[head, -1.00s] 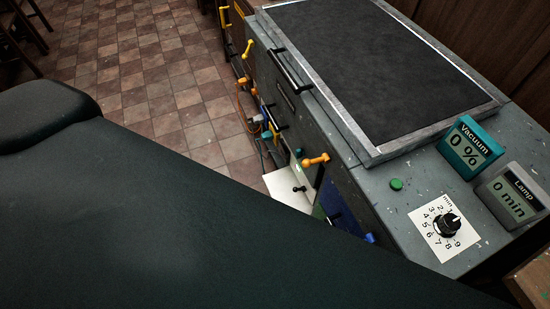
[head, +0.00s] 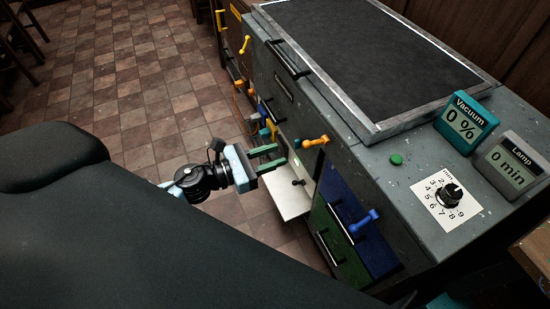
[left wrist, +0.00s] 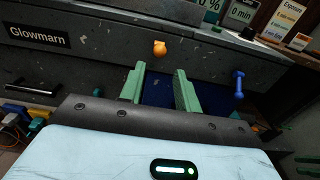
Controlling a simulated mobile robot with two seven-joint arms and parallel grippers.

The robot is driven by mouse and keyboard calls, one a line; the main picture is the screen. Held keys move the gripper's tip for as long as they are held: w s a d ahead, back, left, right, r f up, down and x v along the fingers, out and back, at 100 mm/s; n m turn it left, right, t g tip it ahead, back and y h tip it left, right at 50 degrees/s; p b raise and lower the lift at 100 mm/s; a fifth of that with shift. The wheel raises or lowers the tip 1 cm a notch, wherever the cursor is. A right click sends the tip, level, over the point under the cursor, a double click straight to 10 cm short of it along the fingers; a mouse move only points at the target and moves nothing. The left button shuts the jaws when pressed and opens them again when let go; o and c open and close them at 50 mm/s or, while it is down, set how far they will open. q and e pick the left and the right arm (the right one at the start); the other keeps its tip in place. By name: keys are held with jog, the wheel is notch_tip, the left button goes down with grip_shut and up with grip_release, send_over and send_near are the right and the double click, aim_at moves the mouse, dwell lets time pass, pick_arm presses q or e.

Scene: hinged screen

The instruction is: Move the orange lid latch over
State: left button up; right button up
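The orange lid latch (head: 315,142) sits on the upper front of the grey cabinet, near the corner below the green button. In the left wrist view its rounded end (left wrist: 159,48) shows above and beyond the fingertips. My left gripper (head: 272,158) is open with green fingers pointing at the cabinet front, left of the latch and a little lower in the head view. Nothing is between the fingers (left wrist: 159,88), and they look apart from the latch.
A blue handle (head: 364,221) is on the blue front panel, right of the latch and lower. A yellow handle (head: 245,44) is farther along the cabinet. A pale shelf (head: 286,198) juts out below my left gripper. Open tiled floor (head: 150,100) lies left.

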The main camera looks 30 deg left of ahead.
aim_at(316, 142)
pick_arm(q)
jog(key=x, duration=0.8)
jog(key=shift+p, duration=0.4)
jog(key=shift+c, duration=2.6)
pick_arm(e)
jog(key=shift+s+r, duration=0.15)
jog(key=shift+r, duration=0.1)
pick_arm(q)
jog(key=shift+f, duration=0.15)
pick_arm(e)
jog(key=shift+f, duration=0.1)
